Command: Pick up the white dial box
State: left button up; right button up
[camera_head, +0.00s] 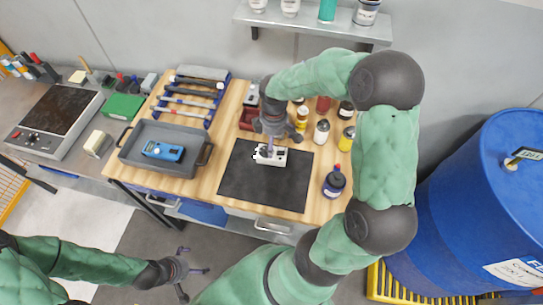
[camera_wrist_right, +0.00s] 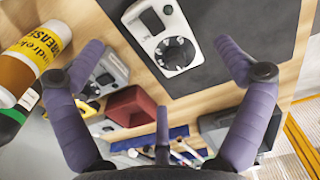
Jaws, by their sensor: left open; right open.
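The white dial box (camera_head: 279,157) lies on the dark mat (camera_head: 262,185) on the wooden workbench. In the right wrist view the box (camera_wrist_right: 173,53) shows its round black dial and a dark oval part, ahead of the spread fingers. My right gripper (camera_head: 270,140) is open above the box, and its fingers partly cover the box in the head view. In the right wrist view its purple fingers (camera_wrist_right: 158,50) stand wide apart with nothing between them; I cannot tell whether they touch the box. My left gripper (camera_head: 196,281) is open and empty, low in front of the bench.
A grey tray (camera_head: 130,150) with a blue meter (camera_head: 162,151) stands left of the mat. Several bottles (camera_head: 321,132) and a dark red bin (camera_head: 249,118) stand behind and to the right. A dark bottle (camera_head: 334,184) is by the mat's right edge. A blue drum (camera_head: 470,210) stands right.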

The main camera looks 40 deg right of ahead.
jog(key=f, duration=0.2)
jog(key=f+b, duration=0.1)
jog(key=f, duration=0.1)
jog(key=f+b, duration=0.1)
jog(key=f, duration=0.1)
jog(key=shift+w+f, duration=0.3)
jog(key=shift+f, duration=0.1)
jog(key=c, duration=1.2)
